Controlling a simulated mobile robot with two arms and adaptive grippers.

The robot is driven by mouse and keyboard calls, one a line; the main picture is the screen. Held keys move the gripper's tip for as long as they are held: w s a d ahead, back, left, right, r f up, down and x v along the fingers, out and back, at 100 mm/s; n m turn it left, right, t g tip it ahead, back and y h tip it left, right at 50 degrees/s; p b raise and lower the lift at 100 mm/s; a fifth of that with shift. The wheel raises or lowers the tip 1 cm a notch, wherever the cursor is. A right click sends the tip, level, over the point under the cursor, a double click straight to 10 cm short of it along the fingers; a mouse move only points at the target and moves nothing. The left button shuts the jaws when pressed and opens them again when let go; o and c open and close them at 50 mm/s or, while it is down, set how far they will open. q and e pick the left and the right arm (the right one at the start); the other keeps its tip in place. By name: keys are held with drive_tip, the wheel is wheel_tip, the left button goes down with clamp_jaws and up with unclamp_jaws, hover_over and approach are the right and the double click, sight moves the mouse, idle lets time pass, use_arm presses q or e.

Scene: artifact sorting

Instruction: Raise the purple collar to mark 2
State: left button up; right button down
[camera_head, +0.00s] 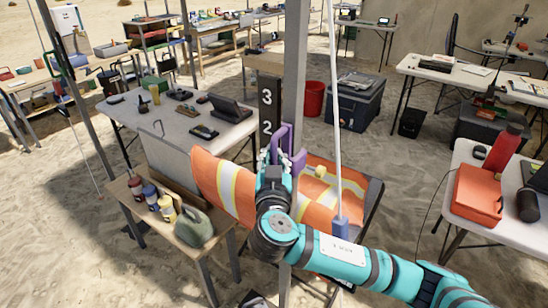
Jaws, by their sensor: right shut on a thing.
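The purple collar (286,140) is at the grey upright post (296,70), in the middle of the head view. A dark board (268,84) with white marks 3 and 2 stands just left of the post. The collar's upper part is about level with mark 2 (267,127) in the picture, and its lower part is below it. My right gripper (275,160) is shut on the collar from the front and hides part of it. The board's part below mark 2 is hidden. My left gripper is not in view.
A small wooden table (185,247) with bottles and a green jug (194,227) stands left of my arm. An orange striped vest (232,187) lies behind my gripper. A white rod (335,90) hangs right of the post. A white table (470,208) stands at right.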

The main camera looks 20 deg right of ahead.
sight(273, 145)
drive_tip(key=shift+w+f, duration=0.1)
drive_tip(key=shift+a, duration=0.15)
drive_tip(key=shift+a+r, duration=0.15)
drive_tip(key=shift+r, duration=0.15)
drive_tip(key=r, duration=0.2)
drive_tip(key=r+b, duration=0.1)
drive_tip(key=shift+d+r, duration=0.2)
drive_tip(key=shift+r, duration=0.15)
wheel_tip(273, 145, up, 4)
drive_tip(key=shift+r+p, duration=0.1)
drive_tip(key=shift+p, duration=0.9)
drive_tip(key=c, duration=2)
unclamp_jaws()
drive_tip(key=shift+f, duration=0.2)
drive_tip(key=o, duration=0.6)
drive_tip(key=shift+s+r, duration=0.15)
drive_tip(key=shift+s, duration=0.15)
drive_tip(key=shift+o, duration=0.6)
drive_tip(key=shift+w, duration=0.15)
